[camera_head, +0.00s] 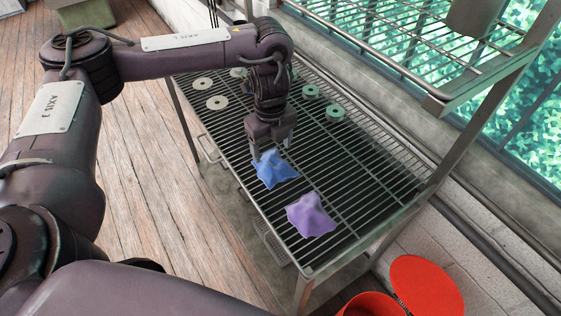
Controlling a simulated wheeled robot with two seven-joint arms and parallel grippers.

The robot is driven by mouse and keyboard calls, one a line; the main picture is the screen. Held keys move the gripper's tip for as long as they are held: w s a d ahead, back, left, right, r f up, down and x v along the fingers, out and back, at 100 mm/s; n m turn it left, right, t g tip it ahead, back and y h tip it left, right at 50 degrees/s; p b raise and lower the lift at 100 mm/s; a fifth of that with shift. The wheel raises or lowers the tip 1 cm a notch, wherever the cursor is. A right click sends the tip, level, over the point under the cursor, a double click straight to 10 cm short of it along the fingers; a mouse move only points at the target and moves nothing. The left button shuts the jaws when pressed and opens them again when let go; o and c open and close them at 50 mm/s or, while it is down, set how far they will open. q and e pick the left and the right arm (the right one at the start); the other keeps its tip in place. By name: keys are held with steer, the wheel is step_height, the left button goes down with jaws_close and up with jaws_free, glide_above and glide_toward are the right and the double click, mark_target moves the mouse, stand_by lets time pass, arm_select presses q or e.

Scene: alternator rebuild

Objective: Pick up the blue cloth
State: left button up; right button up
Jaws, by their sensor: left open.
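The blue cloth (274,171) lies crumpled in a small peak on the slatted metal rack table (345,180). My left gripper (270,152) points down right at the cloth's far side, with its fingers apart. The fingertips are at the peak of the cloth; I cannot tell whether they touch it. A purple cloth (311,215) lies on the same rack, nearer and to the right of the blue one. My right gripper is not in view.
Green rings (311,92) and pale rings (217,103) lie at the rack's far end. A raised upper shelf (390,40) overhangs the far right side. A red bin with its lid open (425,287) stands at the lower right. The wooden floor at left is mostly clear.

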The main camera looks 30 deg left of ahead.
mark_target(273, 162)
arm_select(q)
step_height(273, 162, down, 3)
steer(key=shift+a, duration=0.15)
steer(key=shift+w+f, duration=0.25)
steer(key=shift+f, duration=0.4)
step_height(273, 162, down, 2)
steer(key=shift+f, duration=0.1)
steer(key=shift+w, duration=0.1)
steer(key=shift+c, duration=0.5)
steer(key=c, duration=1)
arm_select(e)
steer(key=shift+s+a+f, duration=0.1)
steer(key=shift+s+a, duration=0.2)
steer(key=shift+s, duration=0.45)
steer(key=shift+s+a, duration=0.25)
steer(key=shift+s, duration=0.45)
